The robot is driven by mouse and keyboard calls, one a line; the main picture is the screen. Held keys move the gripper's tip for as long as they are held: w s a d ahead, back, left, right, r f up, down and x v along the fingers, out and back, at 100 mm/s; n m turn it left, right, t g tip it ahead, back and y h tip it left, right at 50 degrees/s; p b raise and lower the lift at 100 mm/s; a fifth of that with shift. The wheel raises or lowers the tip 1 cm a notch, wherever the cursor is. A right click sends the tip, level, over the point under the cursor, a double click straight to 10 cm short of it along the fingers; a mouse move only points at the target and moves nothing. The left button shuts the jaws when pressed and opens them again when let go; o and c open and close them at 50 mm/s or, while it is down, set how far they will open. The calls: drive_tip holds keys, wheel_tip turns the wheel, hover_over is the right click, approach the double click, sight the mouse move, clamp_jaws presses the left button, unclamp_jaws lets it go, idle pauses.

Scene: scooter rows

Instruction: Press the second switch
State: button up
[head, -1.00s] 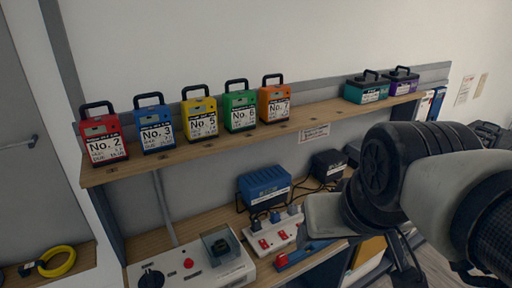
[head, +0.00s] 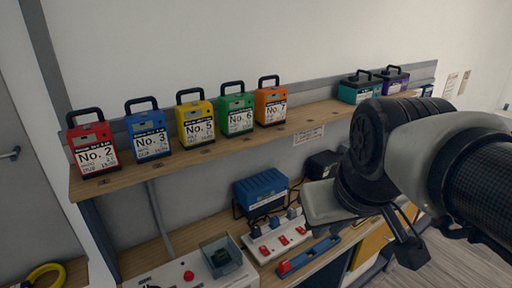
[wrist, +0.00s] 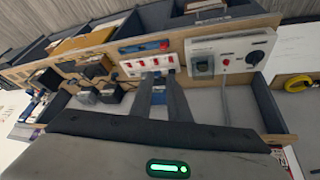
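A white power strip (head: 273,247) with a row of red switches lies on the workbench, below the shelf in the head view. It also shows in the wrist view (wrist: 132,73), where several red switches run along it, one of them (wrist: 141,63) second from the left. Grey plugs sit along one edge of the strip. My gripper (wrist: 160,76) shows two dark fingers in the wrist view, parted, with their tips overlapping the strip's plug side in the picture. Nothing is clearly held. Whether the tips touch the strip cannot be told.
A blue charger box (head: 262,191) stands behind the strip. A blue bar with a red end (head: 308,256) lies in front. A white control box (head: 190,272) with a red button is to the left. Numbered battery packs (head: 196,122) line the shelf (head: 200,155) above.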

drive_tip(key=w+f+n+b, duration=0.1)
drive_tip(key=w+n, duration=0.1)
drive_tip(key=w, duration=0.1)
drive_tip(key=w+f+n+g+b, duration=0.1)
drive_tip(key=w+n, duration=0.1)
drive_tip(key=w, duration=0.1)
drive_tip(key=w+f+n+b, duration=0.1)
drive_tip(key=w+n, duration=0.1)
drive_tip(key=w, duration=0.2)
drive_tip(key=shift+n+b, duration=0.3)
drive_tip(key=shift+b, duration=0.05)
clamp_jaws()
drive_tip(key=n+g+b, duration=0.3)
drive_tip(key=n+b, duration=0.5)
drive_tip(key=n, duration=0.8)
hover_over(282, 238)
drive_tip(key=s+d, duration=0.1)
drive_tip(key=s, duration=0.1)
wheel_tip(282, 238, down, 22)
drive_tip(key=shift+w+y, duration=0.15)
drive_tip(key=shift+y, duration=0.15)
drive_tip(key=f, duration=0.4)
drive_tip(key=w+f+b, duration=0.1)
drive_tip(key=f, duration=0.9)
drive_tip(key=shift+w+a+b, duration=0.2)
drive_tip(key=shift+a+b, duration=0.15)
drive_tip(key=shift+b, duration=0.05)
